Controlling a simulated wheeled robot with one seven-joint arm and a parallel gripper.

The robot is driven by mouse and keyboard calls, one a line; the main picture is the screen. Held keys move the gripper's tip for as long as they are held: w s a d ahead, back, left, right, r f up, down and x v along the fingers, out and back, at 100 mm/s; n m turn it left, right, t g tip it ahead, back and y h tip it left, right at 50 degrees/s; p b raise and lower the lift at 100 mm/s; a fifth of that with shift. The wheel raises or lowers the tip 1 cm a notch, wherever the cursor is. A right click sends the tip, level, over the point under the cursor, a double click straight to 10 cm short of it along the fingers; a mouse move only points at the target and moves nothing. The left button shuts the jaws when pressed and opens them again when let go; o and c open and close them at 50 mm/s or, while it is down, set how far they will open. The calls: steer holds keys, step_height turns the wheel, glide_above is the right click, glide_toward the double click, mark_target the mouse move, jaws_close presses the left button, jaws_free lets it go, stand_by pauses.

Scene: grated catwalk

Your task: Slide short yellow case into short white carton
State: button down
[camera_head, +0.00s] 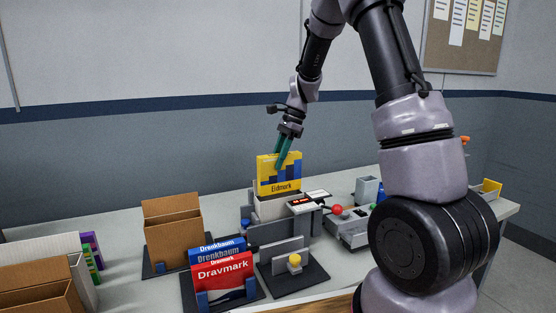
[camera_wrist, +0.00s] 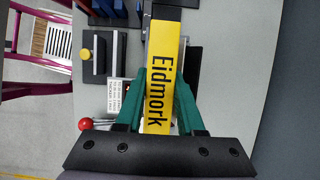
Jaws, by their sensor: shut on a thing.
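The short yellow case (camera_head: 280,186), with a blue pattern and the word "Eidmork", stands upright in the head view. My gripper (camera_head: 281,162) has green fingers shut on its upper part. The wrist view shows the case (camera_wrist: 161,75) between the two fingers of my gripper (camera_wrist: 161,85). The short white carton (camera_head: 278,210) is directly below the case in the head view. The case's lower edge meets the carton's top there; I cannot tell how far inside it is. The carton's opening is hidden by the case.
A brown open carton (camera_head: 172,230) stands to the left. Blue and red boxes (camera_head: 222,272) stand in a holder in front. A black base with a yellow knob (camera_head: 294,261) is near the carton. A device with a red ball lever (camera_head: 337,210) is on the right.

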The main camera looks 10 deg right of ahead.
mark_target(278, 181)
steer(key=shift+f, duration=0.1)
stand_by(0.3)
steer(key=shift+f, duration=4.4)
steer(key=shift+c, duration=2.2)
jaws_free()
steer(key=shift+r, duration=0.1)
steer(key=shift+w+r, duration=0.15)
steer(key=shift+r, duration=3.25)
steer(key=shift+r, duration=0.1)
